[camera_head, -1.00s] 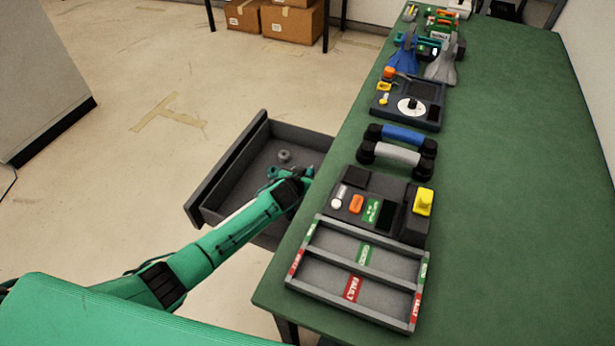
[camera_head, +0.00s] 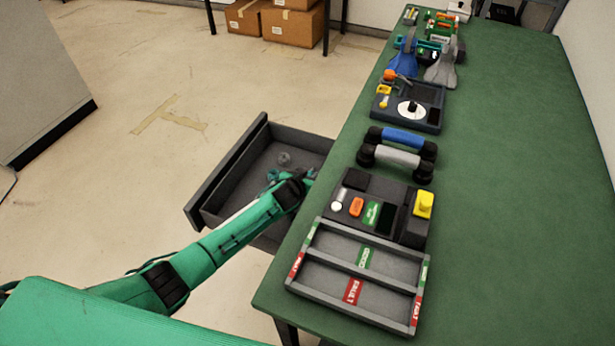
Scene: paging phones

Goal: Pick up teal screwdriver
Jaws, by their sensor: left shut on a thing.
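My left arm reaches from the lower left into an open grey drawer (camera_head: 222,192) at the table's left side. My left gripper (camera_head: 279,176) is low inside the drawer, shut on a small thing. Teal bits show beside the fingers and look like the teal screwdriver (camera_head: 271,175), but the wrist hides most of it. Its full shape and how it lies in the jaws cannot be made out. My right gripper is not in view.
A small grey round part (camera_head: 284,159) lies in the drawer behind the gripper. On the green table (camera_head: 500,200) stand a divided tray (camera_head: 325,274), a control box (camera_head: 399,231) with a yellow knob, and two handles (camera_head: 402,137). The table's right side is clear.

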